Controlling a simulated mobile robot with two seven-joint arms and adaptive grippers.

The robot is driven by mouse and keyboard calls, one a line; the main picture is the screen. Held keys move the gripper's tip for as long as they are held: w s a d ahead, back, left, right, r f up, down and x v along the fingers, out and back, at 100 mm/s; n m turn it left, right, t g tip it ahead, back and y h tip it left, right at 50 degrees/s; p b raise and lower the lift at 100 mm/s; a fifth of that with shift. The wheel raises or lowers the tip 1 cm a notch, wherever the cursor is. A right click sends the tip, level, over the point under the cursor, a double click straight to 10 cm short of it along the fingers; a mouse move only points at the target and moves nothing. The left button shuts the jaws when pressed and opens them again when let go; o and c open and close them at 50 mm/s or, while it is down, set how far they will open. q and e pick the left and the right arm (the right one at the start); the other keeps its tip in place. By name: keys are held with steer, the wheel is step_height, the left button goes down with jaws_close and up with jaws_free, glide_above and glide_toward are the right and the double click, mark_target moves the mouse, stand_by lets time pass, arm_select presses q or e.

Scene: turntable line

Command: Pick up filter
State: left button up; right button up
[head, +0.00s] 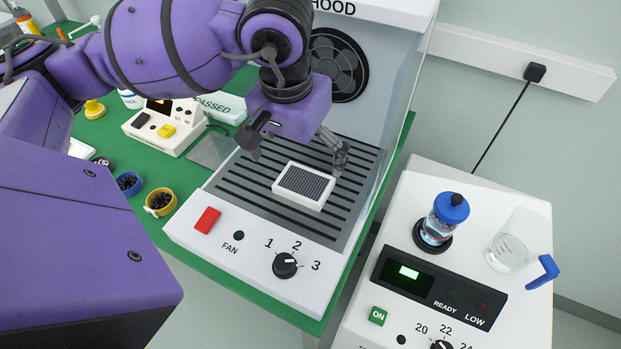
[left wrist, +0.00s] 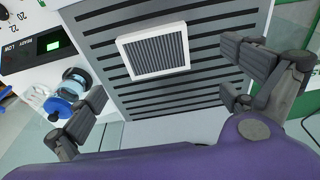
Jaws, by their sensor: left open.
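The filter (head: 304,186) is a small white-framed rectangle with a dark pleated face. It lies flat on the slotted grey grille of the fume hood (head: 225,187). In the left wrist view the filter (left wrist: 153,52) lies beyond the fingers, nearer the top of the picture. My left gripper (head: 297,150) is above the grille, just behind and over the filter, with its fingers spread wide and nothing between them. In the left wrist view its two fingers (left wrist: 165,88) stand apart, one on each side. My right gripper is not in view.
Right of the hood, a white machine (head: 376,244) carries a blue-capped bottle (head: 447,219) and a glass beaker (head: 508,250). On the green bench at left are a small control box (head: 160,130), a yellow-rimmed cup (head: 160,203) and a blue-rimmed cup (head: 128,184). The hood's back and side panel border the grille.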

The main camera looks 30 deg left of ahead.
mark_target(304, 183)
arm_select(q)
steer(key=f, duration=0.6)
steer(key=shift+d+f+p, duration=0.2)
steer(key=shift+d+p, duration=0.05)
steer(key=shift+p, duration=0.15)
steer(key=shift+c, duration=0.4)
steer(key=c, duration=1.3)
steer(key=shift+w, duration=0.1)
steer(key=shift+r, duration=0.15)
